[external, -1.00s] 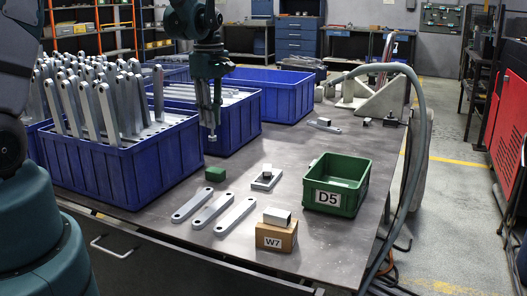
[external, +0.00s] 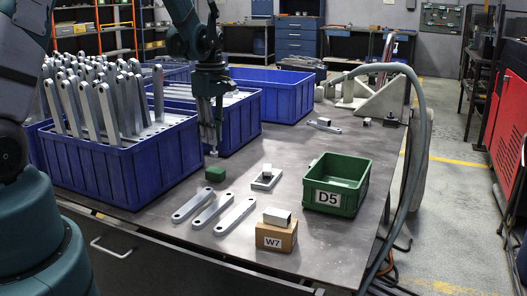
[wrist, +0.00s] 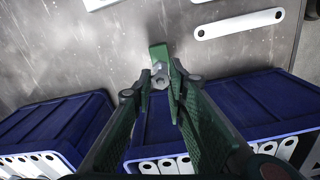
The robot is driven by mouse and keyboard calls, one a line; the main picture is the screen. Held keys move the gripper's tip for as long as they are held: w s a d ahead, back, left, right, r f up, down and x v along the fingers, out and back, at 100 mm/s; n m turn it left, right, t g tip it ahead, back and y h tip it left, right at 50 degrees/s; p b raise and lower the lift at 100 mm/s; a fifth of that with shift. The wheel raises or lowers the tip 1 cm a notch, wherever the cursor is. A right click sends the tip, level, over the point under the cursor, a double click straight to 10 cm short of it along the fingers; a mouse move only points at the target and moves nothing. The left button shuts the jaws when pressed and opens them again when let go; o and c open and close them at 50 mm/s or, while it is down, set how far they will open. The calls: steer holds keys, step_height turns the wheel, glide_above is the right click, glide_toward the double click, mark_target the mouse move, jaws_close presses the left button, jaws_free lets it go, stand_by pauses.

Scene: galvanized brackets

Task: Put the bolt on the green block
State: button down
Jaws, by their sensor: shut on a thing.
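The green block (external: 215,173) is a small block lying on the grey metal table, in front of the blue bins. It also shows in the wrist view (wrist: 157,51), just beyond my fingertips. My gripper (external: 210,138) points straight down and is shut on the bolt (external: 213,153), a small grey metal piece. The bolt hangs below the fingertips, a little above the green block, with a small gap in the external view. In the wrist view the bolt (wrist: 160,77) sits between my fingers (wrist: 160,84) and overlaps the near end of the block.
Blue bins (external: 125,165) of galvanized brackets stand left of and behind the block. Flat brackets (external: 212,210) lie in front of it. A metal plate with a small block (external: 266,180), a W7 box (external: 277,238) and a green D5 bin (external: 337,185) stand to the right.

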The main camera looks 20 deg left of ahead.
mark_target(214, 152)
steer(key=shift+f, duration=0.4)
steer(key=shift+f, duration=0.1)
steer(key=shift+f+b, duration=0.35)
steer(key=shift+f, duration=1.45)
steer(key=shift+f, duration=0.2)
steer(key=c, duration=2.3)
jaws_free()
steer(key=shift+o, duration=0.2)
steer(key=shift+r, duration=0.2)
steer(key=shift+r+p, duration=0.95)
steer(key=shift+r, duration=5.05)
